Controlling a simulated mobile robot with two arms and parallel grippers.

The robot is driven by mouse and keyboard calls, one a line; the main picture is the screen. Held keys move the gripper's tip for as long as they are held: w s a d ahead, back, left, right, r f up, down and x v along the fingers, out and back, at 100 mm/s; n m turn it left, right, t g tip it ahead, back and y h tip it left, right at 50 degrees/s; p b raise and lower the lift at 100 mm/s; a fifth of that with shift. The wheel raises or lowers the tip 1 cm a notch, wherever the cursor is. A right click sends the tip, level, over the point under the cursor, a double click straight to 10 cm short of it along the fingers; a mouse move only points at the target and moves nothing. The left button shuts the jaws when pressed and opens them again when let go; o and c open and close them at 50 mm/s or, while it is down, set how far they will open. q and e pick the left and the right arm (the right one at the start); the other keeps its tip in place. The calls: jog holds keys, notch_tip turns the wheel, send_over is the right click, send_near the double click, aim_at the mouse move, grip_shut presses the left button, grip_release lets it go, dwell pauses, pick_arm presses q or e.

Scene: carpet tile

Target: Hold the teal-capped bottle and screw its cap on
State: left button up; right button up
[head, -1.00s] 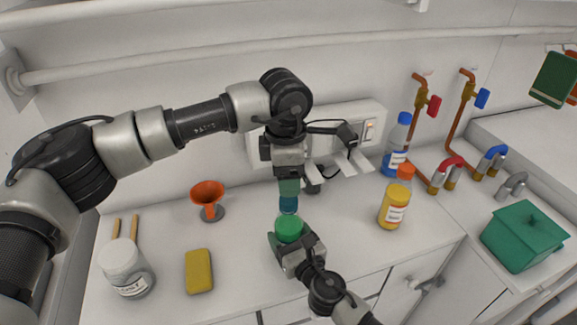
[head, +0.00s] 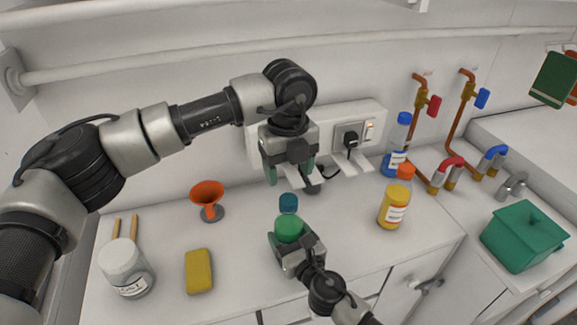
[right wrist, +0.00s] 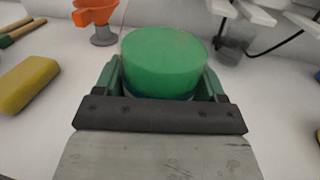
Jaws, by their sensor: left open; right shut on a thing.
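An orange funnel (head: 208,195), a yellow sponge (head: 199,271) and a white-lidded jar (head: 124,266) are on the left. A yellow bottle (head: 395,205) and a blue bottle (head: 396,150) stand on the right. A socket panel (head: 352,125) is on the wall behind.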

aim_at(288, 199)
pick_arm(q)
jog(key=n, duration=0.3)
dwell(0.4)
notch_tip(288, 199, down, 8)
dwell(0.5)
